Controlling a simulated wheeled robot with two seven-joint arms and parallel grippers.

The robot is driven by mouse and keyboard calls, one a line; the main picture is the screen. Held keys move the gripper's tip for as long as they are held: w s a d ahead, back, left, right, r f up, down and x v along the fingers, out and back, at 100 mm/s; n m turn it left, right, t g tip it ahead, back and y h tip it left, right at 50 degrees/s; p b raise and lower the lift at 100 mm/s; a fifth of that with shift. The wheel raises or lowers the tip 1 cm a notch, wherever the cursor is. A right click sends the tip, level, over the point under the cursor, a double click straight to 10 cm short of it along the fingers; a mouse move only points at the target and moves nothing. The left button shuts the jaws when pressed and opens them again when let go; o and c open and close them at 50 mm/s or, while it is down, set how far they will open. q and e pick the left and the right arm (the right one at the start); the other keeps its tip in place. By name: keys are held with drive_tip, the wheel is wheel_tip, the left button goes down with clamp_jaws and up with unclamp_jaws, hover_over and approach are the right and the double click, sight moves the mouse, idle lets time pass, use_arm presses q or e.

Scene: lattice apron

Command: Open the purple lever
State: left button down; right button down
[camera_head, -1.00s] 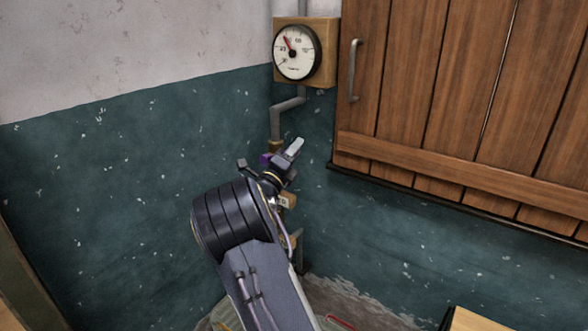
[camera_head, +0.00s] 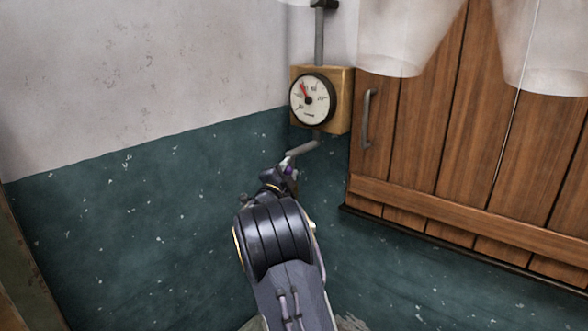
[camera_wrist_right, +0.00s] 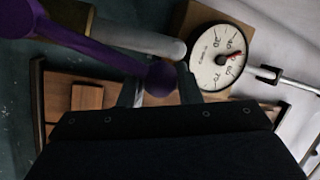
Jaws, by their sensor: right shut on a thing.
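The purple lever (camera_wrist_right: 105,52) runs from the upper left of the right wrist view to a round knob between the fingers of my right gripper (camera_wrist_right: 159,82). The gripper is shut on this knob end. In the head view only a small purple bit of the lever (camera_head: 289,170) shows at the tip of my right gripper (camera_head: 287,166), just below the bent grey pipe. My right arm hides the lever's base and most of the pipe below. My left gripper is in neither view.
A round gauge (camera_head: 313,99) on a wooden block sits on the wall just above the gripper; it also shows in the right wrist view (camera_wrist_right: 216,57). Wooden shutters with a metal handle (camera_head: 368,118) are to the right. The teal wall (camera_head: 140,230) at left is bare.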

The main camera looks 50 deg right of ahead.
drive_tip(key=shift+w+a+r+n+p, duration=0.1)
drive_tip(key=shift+w+n+p, duration=0.2)
drive_tip(key=shift+w+n, duration=0.2)
drive_tip(key=shift+y, duration=0.3)
drive_tip(key=c, duration=1.1)
unclamp_jaws()
drive_tip(key=shift+w, duration=0.1)
drive_tip(key=shift+o, duration=0.2)
drive_tip(key=shift+s+a+f, duration=0.2)
drive_tip(key=shift+a+f, duration=0.05)
drive_tip(key=shift+a, duration=0.1)
drive_tip(key=b+v, duration=0.2)
drive_tip(key=v, duration=0.5)
